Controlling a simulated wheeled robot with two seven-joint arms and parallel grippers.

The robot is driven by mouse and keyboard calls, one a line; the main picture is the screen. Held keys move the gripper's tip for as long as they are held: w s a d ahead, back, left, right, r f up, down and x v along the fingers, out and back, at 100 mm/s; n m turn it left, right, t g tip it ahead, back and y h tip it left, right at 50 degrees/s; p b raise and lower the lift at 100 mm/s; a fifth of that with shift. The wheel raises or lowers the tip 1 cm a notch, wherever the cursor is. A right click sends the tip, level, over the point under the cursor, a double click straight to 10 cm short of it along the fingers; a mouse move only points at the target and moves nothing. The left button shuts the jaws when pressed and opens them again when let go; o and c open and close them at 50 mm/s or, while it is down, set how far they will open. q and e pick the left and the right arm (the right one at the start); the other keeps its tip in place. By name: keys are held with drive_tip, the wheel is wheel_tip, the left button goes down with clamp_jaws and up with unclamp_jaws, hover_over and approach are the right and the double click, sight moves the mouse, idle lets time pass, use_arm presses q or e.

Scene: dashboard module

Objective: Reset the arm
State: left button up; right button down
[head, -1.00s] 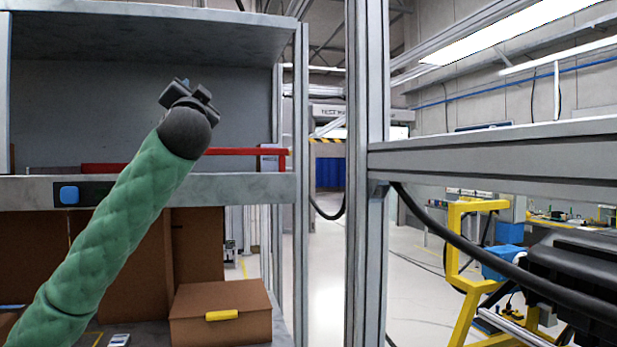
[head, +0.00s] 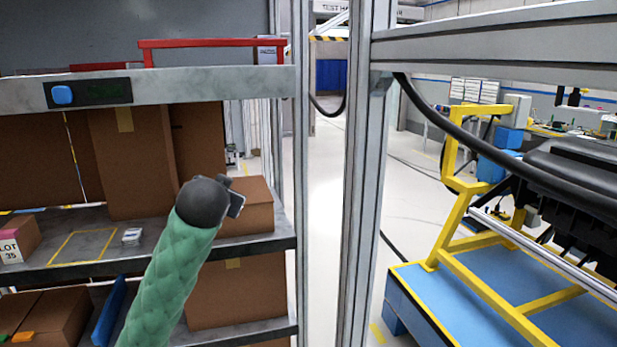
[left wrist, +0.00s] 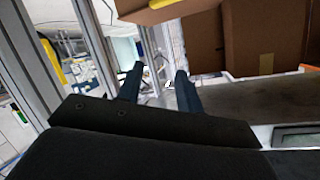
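My left arm in its green sleeve reaches up from the bottom of the head view. Its dark gripper (head: 236,198) is in front of a closed cardboard box (head: 258,208) on the middle shelf. In the left wrist view the two fingers of my left gripper (left wrist: 160,70) stand apart with nothing between them. In the head view its fingers are small and partly hidden by the wrist. My right arm and gripper do not show.
A shelf rack (head: 200,85) with a red bar (head: 215,43) and several cardboard boxes fills the left. A metal post (head: 362,170) stands mid-picture. At right is a yellow frame (head: 470,240) on a blue platform (head: 430,285), beside a black object (head: 575,190). Open floor lies behind the post.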

use_arm(q)
drive_tip(key=s+d+f+n+g+h, duration=0.1)
drive_tip(key=s+f+g, duration=0.1)
drive_tip(key=s+f, duration=0.8)
drive_tip(key=s+f+g, duration=0.3)
drive_tip(key=f, duration=1.3)
drive_tip(key=s+d+f+n+g+h, duration=0.1)
drive_tip(key=s+f+g, duration=0.1)
drive_tip(key=s+f, duration=0.75)
drive_tip(key=s+d+f+g, duration=0.1)
drive_tip(key=s+f+g, duration=0.5)
drive_tip(key=s+f, duration=1.6)
drive_tip(key=shift+s+d+f, duration=0.3)
drive_tip(key=shift+s+d, duration=0.05)
drive_tip(key=shift+s, duration=0.9)
